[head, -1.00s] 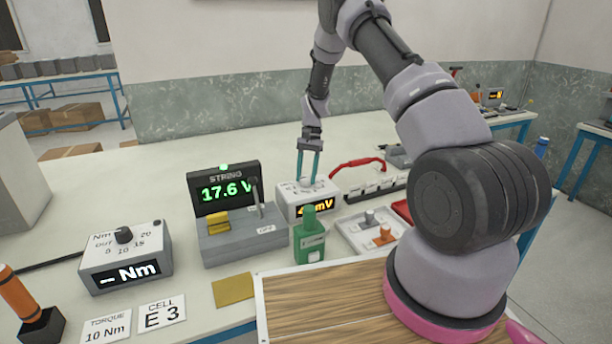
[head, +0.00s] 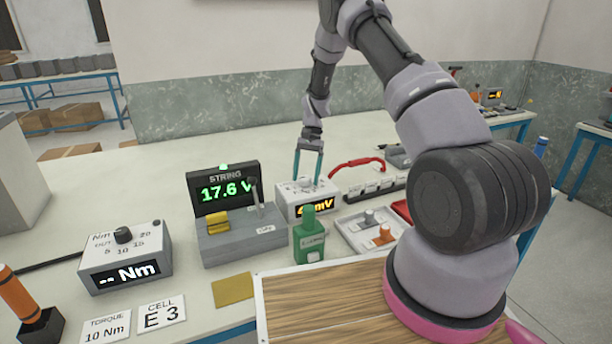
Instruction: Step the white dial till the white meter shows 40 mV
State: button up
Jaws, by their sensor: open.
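The white meter (head: 292,211) stands on the bench behind a green bottle (head: 308,241). Its amber display (head: 326,206) reads in mV. The first digit looks like a 4, and the bottle's neck partly covers the number, so I cannot read it fully. The white dial (head: 303,184) is on top of the meter, small and partly lost between the fingers. My gripper (head: 307,180) points down over the meter with its two teal fingers apart, one on each side of the dial. I cannot tell whether they touch it.
A grey unit with a green STRING display (head: 226,190) reading 17.6 V and an upright lever stands left of the meter. A grey tray (head: 354,236) with small parts lies to the right. A red cable (head: 357,163) lies behind. A Nm box (head: 126,259) is far left.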

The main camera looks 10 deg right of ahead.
jog(key=shift+r, duration=0.1)
jog(key=v, duration=1)
jog(key=shift+r, duration=0.3)
jog(key=shift+w+r, duration=0.1)
jog(key=s+d+r+t, duration=0.15)
jog(key=s+r, duration=0.25)
jog(key=r, duration=0.4)
jog(key=s+r+n+t, duration=0.1)
jog(key=s+r+t, duration=0.1)
jog(key=s+r, duration=0.45)
jog(key=s+r+t, duration=0.2)
jog(key=r, duration=0.8)
jog(key=s+r+n+t, duration=0.1)
jog(key=s+r+t, duration=0.1)
jog(key=s, duration=0.9)
jog(key=s+d+r+t, duration=0.1)
jog(key=s+r+t, duration=0.2)
jog(key=s, duration=0.8)
jog(key=shift+s+d+r+n+h, duration=0.3)
jog(key=shift+s+d+r+n, duration=0.1)
jog(key=shift+r, duration=0.25)
jog(key=shift+t, duration=0.25)
